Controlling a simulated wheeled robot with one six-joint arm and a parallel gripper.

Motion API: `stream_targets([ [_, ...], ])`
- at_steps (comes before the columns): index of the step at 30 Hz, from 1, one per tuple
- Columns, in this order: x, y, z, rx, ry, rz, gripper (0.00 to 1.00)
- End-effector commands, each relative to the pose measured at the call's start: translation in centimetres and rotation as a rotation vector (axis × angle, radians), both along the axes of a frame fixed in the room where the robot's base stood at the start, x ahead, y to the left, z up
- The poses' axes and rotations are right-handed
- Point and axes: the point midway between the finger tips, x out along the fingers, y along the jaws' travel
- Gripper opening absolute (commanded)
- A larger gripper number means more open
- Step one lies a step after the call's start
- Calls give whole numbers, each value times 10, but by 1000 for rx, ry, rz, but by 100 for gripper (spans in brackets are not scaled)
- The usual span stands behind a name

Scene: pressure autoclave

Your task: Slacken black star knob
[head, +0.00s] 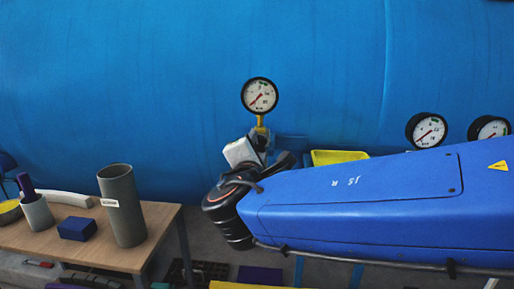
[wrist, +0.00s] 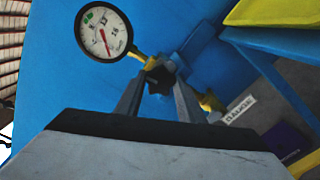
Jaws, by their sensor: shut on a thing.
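The black star knob (wrist: 158,80) sits below a round white-faced gauge, on brass-yellow fittings, in the wrist view. My gripper (wrist: 160,88) has its two grey fingers on either side of the knob and is shut on it. In the head view my blue arm reaches in from the right, and my gripper (head: 258,148) is at the fittings under the gauge (head: 260,96). The knob is mostly hidden there by the gripper and wrist. The gauge also shows in the wrist view (wrist: 104,31).
The blue autoclave wall (head: 150,80) fills the back. Two more gauges (head: 427,130) are at right. A yellow tray (head: 338,156) is just behind my arm. A wooden table (head: 85,236) at left holds a grey cylinder (head: 122,208), a cup (head: 37,213) and a blue box (head: 77,229).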

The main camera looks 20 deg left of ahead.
Motion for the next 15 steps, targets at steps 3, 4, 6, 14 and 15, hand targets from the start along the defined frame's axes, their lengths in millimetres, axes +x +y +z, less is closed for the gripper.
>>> stream_targets([
  [3,0,0,-2,-110,-24,1,13],
  [4,0,0,-2,-138,-30,1,13],
  [6,0,0,-2,-202,-46,1,13],
  [14,0,0,-3,-440,-102,2,13],
  [15,0,0,-3,-475,-111,2,13],
])
